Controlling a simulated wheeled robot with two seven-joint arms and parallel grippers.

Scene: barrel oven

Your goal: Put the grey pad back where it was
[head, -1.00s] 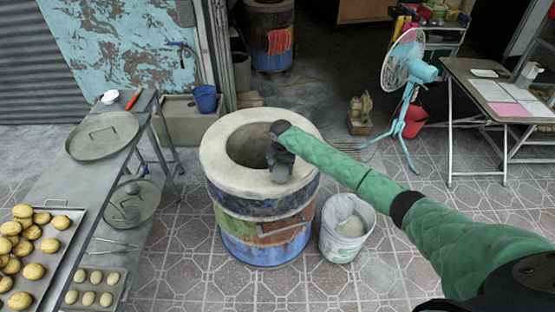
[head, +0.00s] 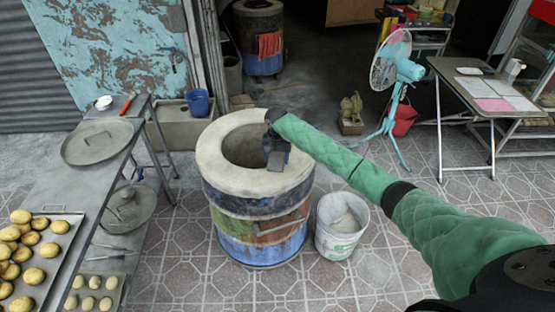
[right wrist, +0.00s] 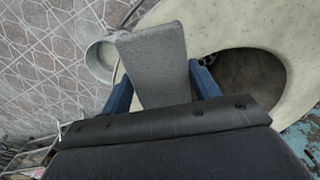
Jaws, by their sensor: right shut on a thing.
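The grey pad (right wrist: 157,50) is a flat, tapered grey block in the right wrist view. My right gripper (right wrist: 163,84) has its two blue fingers on either side of the pad and is shut on it. In the head view my right gripper (head: 276,158) is over the right part of the barrel oven's pale rim (head: 222,178), beside the round dark opening. I cannot make out the pad clearly in the head view, nor tell whether it touches the rim. My left gripper is not in view.
A white bucket (head: 341,225) stands on the tiles right of the oven. A metal table (head: 58,185) with a lid (head: 97,142) and a tray of buns (head: 60,232) is at left. A teal fan (head: 388,120) and a folding table (head: 452,78) are at right.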

